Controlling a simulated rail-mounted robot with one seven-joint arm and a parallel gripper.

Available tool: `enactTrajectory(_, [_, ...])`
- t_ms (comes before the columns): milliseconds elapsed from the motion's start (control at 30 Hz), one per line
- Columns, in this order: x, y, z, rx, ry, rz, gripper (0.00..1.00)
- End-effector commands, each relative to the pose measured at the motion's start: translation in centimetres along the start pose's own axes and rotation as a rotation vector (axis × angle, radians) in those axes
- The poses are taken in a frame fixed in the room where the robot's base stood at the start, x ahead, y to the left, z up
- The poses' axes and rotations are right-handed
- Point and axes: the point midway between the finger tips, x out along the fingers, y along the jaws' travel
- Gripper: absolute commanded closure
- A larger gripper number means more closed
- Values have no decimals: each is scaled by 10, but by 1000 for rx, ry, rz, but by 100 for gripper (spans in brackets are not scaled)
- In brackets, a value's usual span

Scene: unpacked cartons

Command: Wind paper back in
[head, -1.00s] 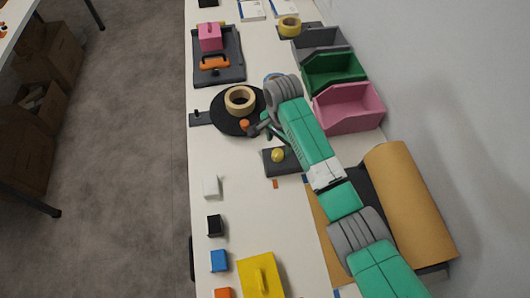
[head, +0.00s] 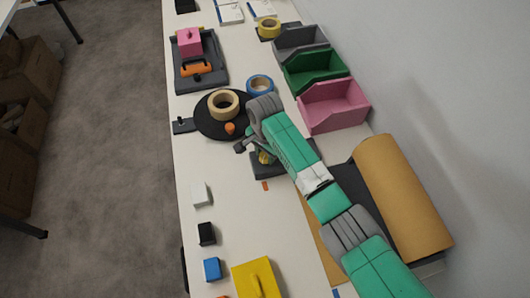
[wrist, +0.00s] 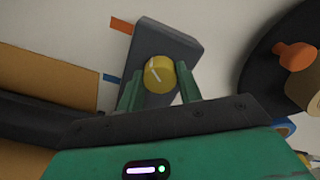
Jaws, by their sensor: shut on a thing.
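The roll of brown paper (head: 405,195) lies at the right, with a flat strip of paper (head: 318,235) extending from its left side. A yellow knob (wrist: 159,74) with a white pointer line stands on a dark grey block (wrist: 178,40), left of the roll in the head view. My gripper (wrist: 159,88) is shut on the knob, one finger on each side. In the head view the gripper and arm partly cover the knob (head: 265,157).
A black turntable (head: 210,126) with a tan tape roll (head: 223,103) and an orange peg (head: 230,128) is close behind the gripper. Pink (head: 335,106) and green (head: 315,72) bins line the wall. Small blocks and a yellow handled plate (head: 257,280) stand in front.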

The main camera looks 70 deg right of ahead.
Motion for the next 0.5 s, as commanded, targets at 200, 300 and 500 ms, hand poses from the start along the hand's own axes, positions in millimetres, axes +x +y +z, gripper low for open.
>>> enactTrajectory(200, [-2, 0, 1, -40, -2, 2, 88])
enactTrajectory(300, [-4, 0, 1, -90, -3, 3, 88])
enactTrajectory(500, [-5, 0, 2, -249, -3, 3, 88])
